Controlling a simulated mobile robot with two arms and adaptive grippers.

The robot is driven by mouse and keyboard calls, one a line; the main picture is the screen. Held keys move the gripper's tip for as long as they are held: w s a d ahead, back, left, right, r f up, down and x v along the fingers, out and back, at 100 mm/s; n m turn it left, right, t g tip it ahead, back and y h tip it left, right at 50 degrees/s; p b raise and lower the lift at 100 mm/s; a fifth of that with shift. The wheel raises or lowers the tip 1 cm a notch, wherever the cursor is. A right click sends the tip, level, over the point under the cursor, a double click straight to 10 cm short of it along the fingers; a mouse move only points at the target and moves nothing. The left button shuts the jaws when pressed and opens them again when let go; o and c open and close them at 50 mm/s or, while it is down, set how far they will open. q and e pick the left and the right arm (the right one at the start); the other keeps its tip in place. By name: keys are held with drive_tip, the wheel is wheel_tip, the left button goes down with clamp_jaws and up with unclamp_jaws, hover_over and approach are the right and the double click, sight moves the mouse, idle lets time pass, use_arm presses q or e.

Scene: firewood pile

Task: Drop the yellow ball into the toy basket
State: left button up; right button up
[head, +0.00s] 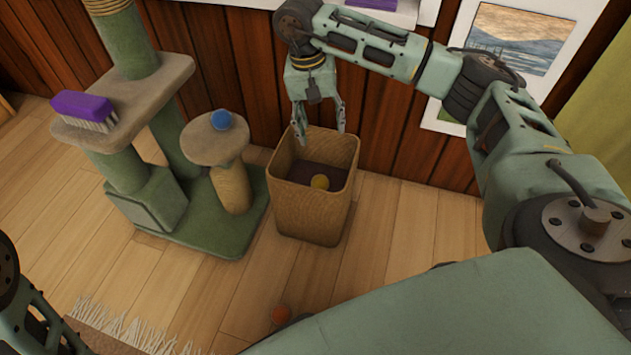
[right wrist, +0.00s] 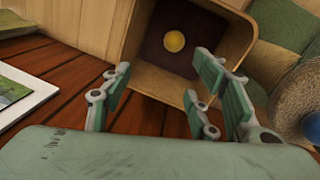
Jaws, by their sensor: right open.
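The yellow ball (head: 320,182) lies inside the toy basket (head: 308,213), on its dark bottom. The basket is a tan, square, open-topped bin standing on the floor by the wall. In the right wrist view the ball (right wrist: 174,41) shows near the middle of the basket's dark floor, and the basket's rim (right wrist: 236,10) frames it. My right gripper (head: 322,133) points down above the basket's back part, open and empty, apart from the ball. Its spread fingers also show in the right wrist view (right wrist: 165,95). Part of my left arm shows at the lower left, but its gripper does not show.
A green cat tree (head: 150,205) stands left of the basket, with a blue ball (head: 221,119) on its lower platform and a purple brush (head: 86,108) on a higher one. Wood-panelled wall is behind.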

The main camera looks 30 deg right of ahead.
wheel_tip(320, 180, up, 9)
drive_tip(key=a, duration=0.1)
drive_tip(key=shift+w, duration=0.4)
drive_tip(key=shift+a, duration=0.1)
